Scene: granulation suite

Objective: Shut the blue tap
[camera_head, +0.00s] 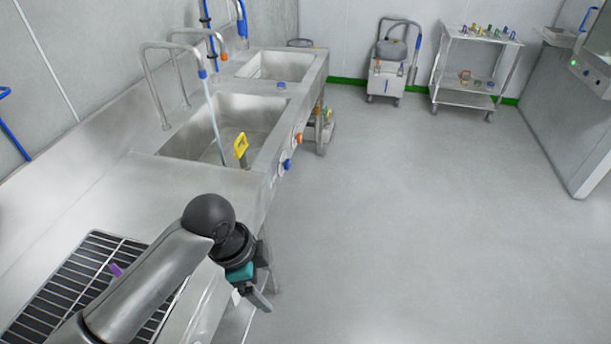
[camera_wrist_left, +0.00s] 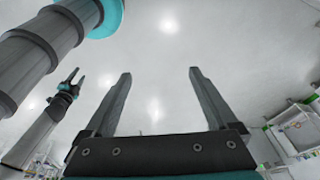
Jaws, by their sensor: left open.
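The blue tap knob (camera_head: 287,163) sits on the front panel of the nearer sink (camera_head: 225,118), beside an orange knob (camera_head: 298,137). A thin stream runs from the blue-tipped spout (camera_head: 203,74) down into that sink. My left gripper (camera_head: 262,292) is at the counter's front edge, nearer to me than the blue knob and clear of it. In the left wrist view its two fingers (camera_wrist_left: 158,72) stand wide apart with nothing between them. My right gripper (camera_wrist_left: 76,77) shows small in that view, its prongs apart and empty.
A yellow-handled thing (camera_head: 241,146) stands in the nearer sink. A black wire rack (camera_head: 80,270) lies on the counter under my left arm. A second sink (camera_head: 275,66) is farther back. A wheeled machine (camera_head: 386,80) and a trolley (camera_head: 465,103) stand at the back wall. The floor right of the counter is clear.

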